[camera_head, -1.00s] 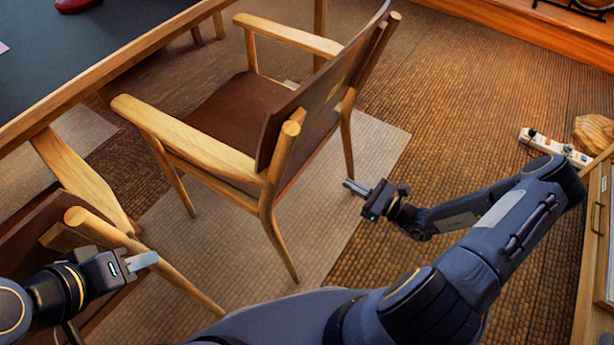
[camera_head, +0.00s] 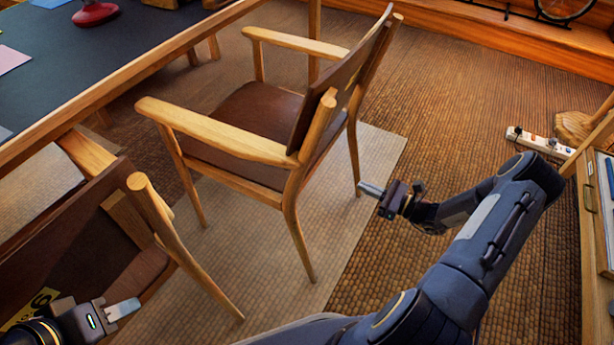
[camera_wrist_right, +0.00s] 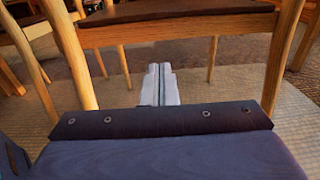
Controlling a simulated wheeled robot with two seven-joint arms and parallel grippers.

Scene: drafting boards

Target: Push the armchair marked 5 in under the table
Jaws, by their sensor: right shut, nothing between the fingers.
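A wooden armchair (camera_head: 228,145) with a brown seat and back stands in the middle of the head view, its front toward the table (camera_head: 75,100). No readable number shows on it. A second armchair (camera_head: 150,215) at the lower left carries a yellow label that looks like a 6. My right gripper (camera_head: 370,189) is shut and empty, behind the middle armchair near a rear leg, apart from it. In the right wrist view its closed fingers (camera_wrist_right: 160,85) point at a chair's legs and seat (camera_wrist_right: 180,25). My left gripper (camera_head: 123,310) is by the second armchair; its jaw opening is unclear.
A red object (camera_head: 95,13) and papers lie on the dark tabletop. A power strip (camera_head: 540,143) lies on the floor at right, beside a wooden cabinet (camera_head: 590,215). A low wooden ledge (camera_head: 480,35) runs along the back.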

